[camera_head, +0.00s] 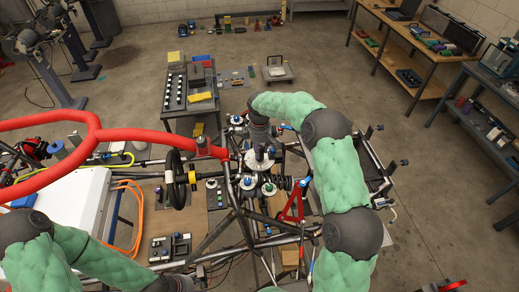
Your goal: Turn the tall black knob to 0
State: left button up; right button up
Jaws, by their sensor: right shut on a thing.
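My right arm reaches over the tube chassis (222,232) from the right and bends down at the wrist. My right gripper (259,150) points down over a white round dial (258,166) near the middle of the chassis. It is shut on the tall black knob above that dial. The knob is mostly hidden by the fingers, and the dial's marks are too small to read. My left gripper (178,284) is low at the bottom edge, dark and partly cut off, away from the knob; its fingers are unclear.
Other small dials with blue tops (249,183) sit close by on the chassis. A black steering wheel (175,180) and a red tube (150,134) stand to the left. A dark cart (172,125) with parts is behind. Open floor lies to the right.

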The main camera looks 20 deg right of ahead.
jog(key=shift+m+b, duration=0.85)
jog(key=shift+m, duration=0.35)
jog(key=shift+m+b, duration=0.7)
jog(key=shift+m, duration=0.9)
jog(key=shift+w, duration=0.1)
jog(key=shift+r, duration=0.1)
jog(key=o, duration=0.8)
jog(key=shift+o, duration=0.4)
jog(key=shift+a, duration=0.1)
